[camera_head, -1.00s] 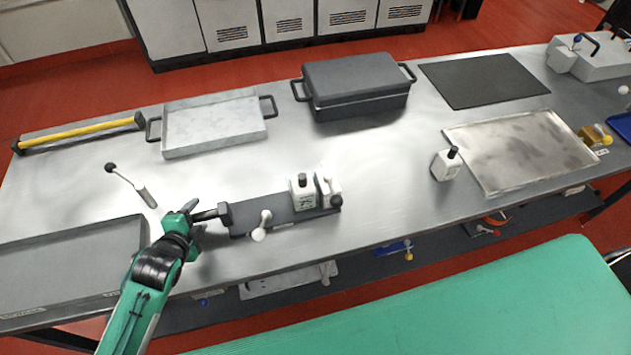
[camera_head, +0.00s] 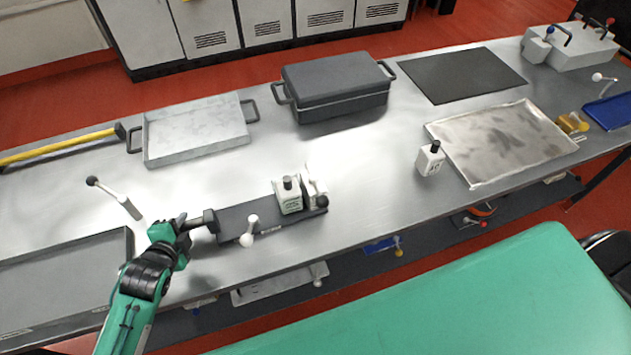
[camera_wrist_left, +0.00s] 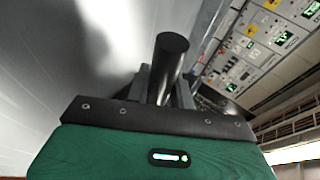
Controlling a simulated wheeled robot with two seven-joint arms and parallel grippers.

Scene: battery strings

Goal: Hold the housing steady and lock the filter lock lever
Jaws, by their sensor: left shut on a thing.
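The housing is a long dark block (camera_head: 236,218) lying near the front edge of the metal table, with a white unit (camera_head: 288,196) on its right end. A white lever with a round knob (camera_head: 249,231) stands at its front side; I cannot tell whether it is locked. A dark round handle (camera_head: 197,221) sticks out from the housing's left end. My left gripper (camera_head: 183,229) is shut on this handle, which shows as a dark cylinder (camera_wrist_left: 168,62) between the fingers in the left wrist view. The fingers partly hide the handle. My right gripper is not in view.
A black-knobbed white lever (camera_head: 116,197) stands behind my left gripper. A grey tray (camera_head: 66,248) lies at left. A shallow metal tray (camera_head: 195,135) and dark case (camera_head: 335,85) are behind. A white bottle (camera_head: 430,160) stands right, beside another tray (camera_head: 478,182). The middle is clear.

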